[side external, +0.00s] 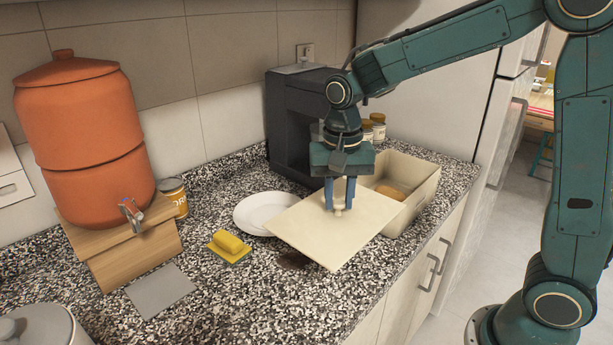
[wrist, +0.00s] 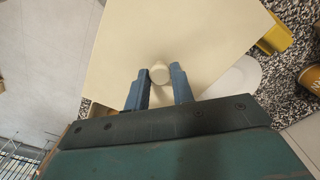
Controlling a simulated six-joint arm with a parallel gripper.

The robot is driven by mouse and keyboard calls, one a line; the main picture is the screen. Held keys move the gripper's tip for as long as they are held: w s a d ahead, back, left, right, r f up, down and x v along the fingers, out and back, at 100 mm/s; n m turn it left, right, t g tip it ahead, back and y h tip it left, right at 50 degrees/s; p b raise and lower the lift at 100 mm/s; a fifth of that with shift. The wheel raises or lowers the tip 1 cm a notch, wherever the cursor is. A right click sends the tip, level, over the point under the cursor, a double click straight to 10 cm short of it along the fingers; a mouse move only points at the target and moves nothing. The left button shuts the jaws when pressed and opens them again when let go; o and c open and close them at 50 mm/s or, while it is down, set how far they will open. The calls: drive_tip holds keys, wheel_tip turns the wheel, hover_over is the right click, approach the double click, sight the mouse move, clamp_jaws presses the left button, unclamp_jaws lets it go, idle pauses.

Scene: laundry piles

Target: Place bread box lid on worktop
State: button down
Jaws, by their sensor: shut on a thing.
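The bread box lid (side external: 330,238) is a flat cream panel with a small round knob (wrist: 159,73) in its middle. My gripper (side external: 341,208) is shut on that knob from above, and in the wrist view its two blue fingers (wrist: 160,90) stand on either side of it. The lid is turned at an angle in front of the bread box (side external: 412,205). It seems to be held above the worktop (side external: 215,300), with a dark shadow under its front left side; the exact gap cannot be told. The box is open and something brown lies inside.
A white plate (side external: 262,213) lies close behind the lid's left corner, partly overlapped by it in view. A grey flat square (side external: 160,290), an orange clay dispenser (side external: 85,130) and a dark coffee machine (side external: 292,135) stand around. The front worktop is clear.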

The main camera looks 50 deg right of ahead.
sight(338, 214)
wheel_tip(338, 214, down, 6)
drive_tip(key=shift+f, duration=0.1)
drive_tip(key=shift+f, duration=2.05)
drive_tip(key=shift+f, duration=0.1)
drive_tip(key=c, duration=1.2)
unclamp_jaws()
wheel_tip(338, 214, up, 12)
drive_tip(key=shift+r, duration=0.1)
